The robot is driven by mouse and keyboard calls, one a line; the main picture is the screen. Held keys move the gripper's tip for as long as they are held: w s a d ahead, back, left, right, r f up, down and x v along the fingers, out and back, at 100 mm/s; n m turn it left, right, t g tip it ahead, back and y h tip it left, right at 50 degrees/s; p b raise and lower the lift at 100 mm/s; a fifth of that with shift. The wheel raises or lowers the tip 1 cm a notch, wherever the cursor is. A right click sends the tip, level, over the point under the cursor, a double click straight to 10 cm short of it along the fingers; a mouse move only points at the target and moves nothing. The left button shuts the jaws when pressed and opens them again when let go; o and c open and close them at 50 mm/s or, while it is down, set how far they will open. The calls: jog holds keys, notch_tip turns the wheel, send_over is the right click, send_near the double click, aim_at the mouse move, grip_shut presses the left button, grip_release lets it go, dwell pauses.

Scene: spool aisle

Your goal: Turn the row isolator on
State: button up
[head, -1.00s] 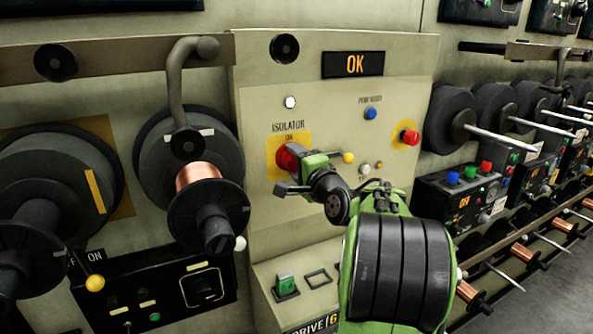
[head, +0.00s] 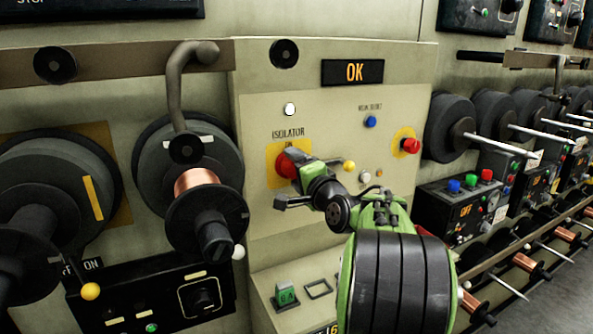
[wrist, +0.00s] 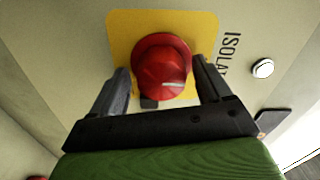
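The row isolator is a red rotary knob (head: 283,166) on a yellow plate, under the printed word ISOLATOR on the beige panel. In the wrist view the knob (wrist: 162,68) is round with a raised grip and a short white mark pointing right. My gripper (head: 287,182) is at the knob in the head view and partly covers it and its plate. In the wrist view my gripper (wrist: 162,88) is open, with one finger on each side of the knob. Gaps show between fingers and knob. The knob's lower edge and part of the lettering are hidden.
An OK display (head: 353,72) sits above. A white button (head: 290,109), a blue button (head: 371,122) and a red button (head: 411,146) are on the same panel. A copper spool (head: 197,182) projects at left. A green rocker switch (head: 287,296) is below.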

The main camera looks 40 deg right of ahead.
jog(key=b+v, duration=0.1)
jog(key=v, duration=1.4)
jog(key=shift+s+a+r, duration=0.1)
jog(key=shift+s+a, duration=0.1)
jog(key=shift+s, duration=0.15)
